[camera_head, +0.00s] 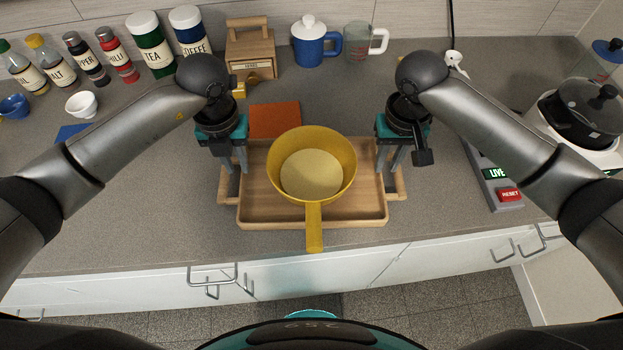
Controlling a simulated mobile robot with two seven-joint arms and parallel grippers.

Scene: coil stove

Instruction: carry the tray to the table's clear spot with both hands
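The wooden tray (262,215) lies on the grey counter at the middle front, with a handle at each side. A yellow pan (312,172) stands on it, its handle reaching over the tray's front edge. My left gripper (236,170) points down at the tray's left handle (226,187), its two fingers apart. My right gripper (389,168) points down at the right handle (399,186), also with its fingers apart. I cannot tell whether the fingertips touch the handles. The pan hides much of the tray's floor.
An orange-brown flat pad (275,119) lies just behind the tray. Bottles, canisters, a wooden box (250,55), a blue mug (310,48) and a measuring cup (358,45) line the back. A control panel (497,180) is at right. The counter left of the tray (150,200) is bare.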

